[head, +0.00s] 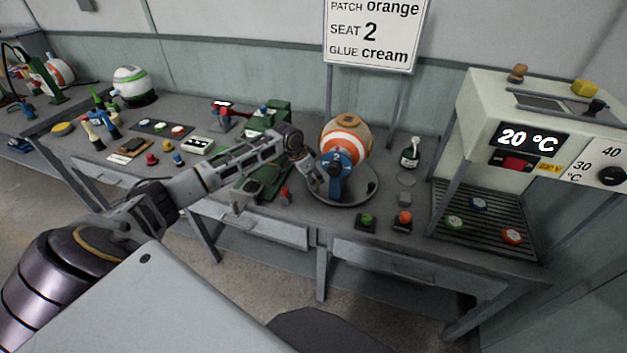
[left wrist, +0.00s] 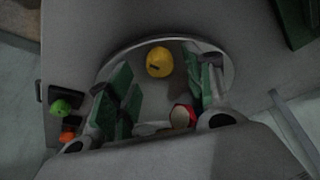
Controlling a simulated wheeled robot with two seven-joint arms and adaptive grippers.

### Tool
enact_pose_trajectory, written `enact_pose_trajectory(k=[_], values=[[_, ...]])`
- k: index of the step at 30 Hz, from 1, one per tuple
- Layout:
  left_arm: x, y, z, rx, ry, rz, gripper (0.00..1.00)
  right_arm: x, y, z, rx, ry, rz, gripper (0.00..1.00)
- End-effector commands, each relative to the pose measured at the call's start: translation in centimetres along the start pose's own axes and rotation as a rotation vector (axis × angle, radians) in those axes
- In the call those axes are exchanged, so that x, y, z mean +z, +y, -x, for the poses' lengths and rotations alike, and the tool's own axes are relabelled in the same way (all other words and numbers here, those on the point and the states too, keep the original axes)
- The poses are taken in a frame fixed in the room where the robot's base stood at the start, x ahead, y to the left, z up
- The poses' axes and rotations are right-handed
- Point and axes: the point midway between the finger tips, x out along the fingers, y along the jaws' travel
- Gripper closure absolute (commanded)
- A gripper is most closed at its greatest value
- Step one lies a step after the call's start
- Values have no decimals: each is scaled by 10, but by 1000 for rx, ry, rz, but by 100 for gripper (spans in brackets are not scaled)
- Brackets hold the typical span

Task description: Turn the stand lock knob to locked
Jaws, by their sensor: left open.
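The stand has a round grey base plate (head: 362,194) and a blue upright (head: 336,174). It bears an orange-and-white ball (head: 346,136) with a tan patch on top. My left gripper (head: 318,184) is low at the left side of the stand. In the left wrist view its green-padded fingers (left wrist: 160,100) are spread apart over the plate with nothing gripped. A yellow rounded piece with a dark slot (left wrist: 159,62) shows beyond and between the fingers, and a red-and-white piece (left wrist: 183,117) lies nearer. I cannot tell which is the lock knob, nor its setting. My right gripper is out of view.
Green (head: 366,220) and orange (head: 403,219) buttons stand at the table's front edge. A heater box (head: 530,125) reading 20 °C is at far right. A green press (head: 268,122) stands behind my arm.

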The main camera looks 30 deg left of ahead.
Motion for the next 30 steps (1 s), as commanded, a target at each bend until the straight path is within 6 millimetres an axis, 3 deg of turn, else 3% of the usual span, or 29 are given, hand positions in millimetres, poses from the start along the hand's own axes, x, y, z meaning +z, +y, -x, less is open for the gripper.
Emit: enact_pose_trajectory(k=[12,18,30], values=[[0,-1,62,-2,-1,-2,48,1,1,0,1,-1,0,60],[0,-1,84,-1,0,-1,48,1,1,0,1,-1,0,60],[0,0,93,0,-1,0,48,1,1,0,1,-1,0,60]])
